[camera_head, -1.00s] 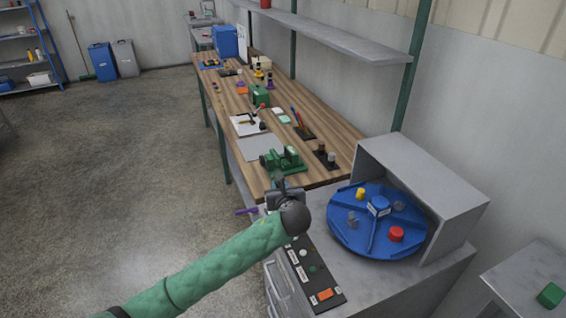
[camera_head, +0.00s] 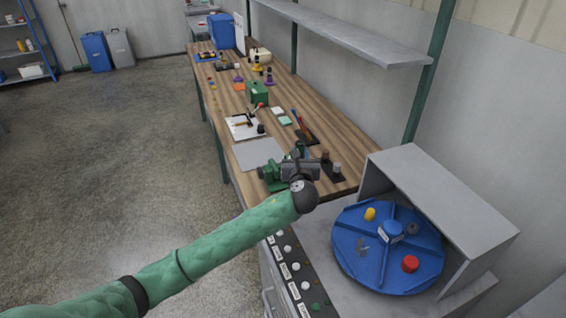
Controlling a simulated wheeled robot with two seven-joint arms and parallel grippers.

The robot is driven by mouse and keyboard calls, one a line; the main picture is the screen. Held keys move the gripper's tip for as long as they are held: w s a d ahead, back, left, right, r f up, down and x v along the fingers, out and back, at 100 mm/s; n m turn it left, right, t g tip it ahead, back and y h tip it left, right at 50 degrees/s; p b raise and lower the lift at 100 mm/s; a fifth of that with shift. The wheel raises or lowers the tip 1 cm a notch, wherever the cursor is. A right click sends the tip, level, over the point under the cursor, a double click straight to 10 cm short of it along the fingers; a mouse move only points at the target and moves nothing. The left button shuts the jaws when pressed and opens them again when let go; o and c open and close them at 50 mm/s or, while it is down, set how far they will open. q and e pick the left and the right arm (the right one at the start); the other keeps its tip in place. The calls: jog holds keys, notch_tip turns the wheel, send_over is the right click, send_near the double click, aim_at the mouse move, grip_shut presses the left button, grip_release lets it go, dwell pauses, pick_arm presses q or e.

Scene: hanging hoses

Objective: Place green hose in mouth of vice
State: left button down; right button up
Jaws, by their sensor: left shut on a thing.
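The green vice (camera_head: 272,179) stands on the near end of the wooden workbench. My left gripper (camera_head: 300,165) is over the vice's right part in the picture and hides much of it, including its mouth. The gripper is shut; a small dark green piece, which looks like the green hose (camera_head: 302,148), sticks up just beyond it. The rest of the hose is hidden behind the gripper. I cannot tell whether the hose touches the vice or sits between its jaws. My right gripper is not in view.
The workbench (camera_head: 232,132) holds a grey sheet (camera_head: 258,154), a dark block with cylinders (camera_head: 331,167) and a green box (camera_head: 258,92). A blue turntable (camera_head: 385,275) with small parts stands at the lower right under a grey hood (camera_head: 440,195). A shelf (camera_head: 340,32) hangs above.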

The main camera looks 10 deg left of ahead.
pick_arm(q)
jog(key=w+a+f+p, duration=0.1)
jog(key=w+a+f, duration=0.1)
jog(key=w+a, duration=0.1)
jog(key=w+a+f+p, duration=0.1)
jog(key=w+a+f, duration=0.2)
jog(key=shift+w+a+f, duration=0.2)
jog(key=shift+w+a, duration=0.05)
jog(key=shift+a, duration=0.1)
jog(key=shift+f+p, duration=0.15)
jog(key=shift+p, duration=0.15)
jog(key=shift+f+p, duration=0.7)
jog(key=shift+f, duration=1.3)
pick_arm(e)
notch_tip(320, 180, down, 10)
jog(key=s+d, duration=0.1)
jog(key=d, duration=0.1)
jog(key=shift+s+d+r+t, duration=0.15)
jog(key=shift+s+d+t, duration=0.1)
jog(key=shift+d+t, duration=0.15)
pick_arm(q)
jog(key=shift+f, duration=0.15)
jog(key=c, duration=1.1)
grip_release()
jog(key=shift+c, duration=0.2)
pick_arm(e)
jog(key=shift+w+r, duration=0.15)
pick_arm(q)
jog(key=shift+r, duration=0.2)
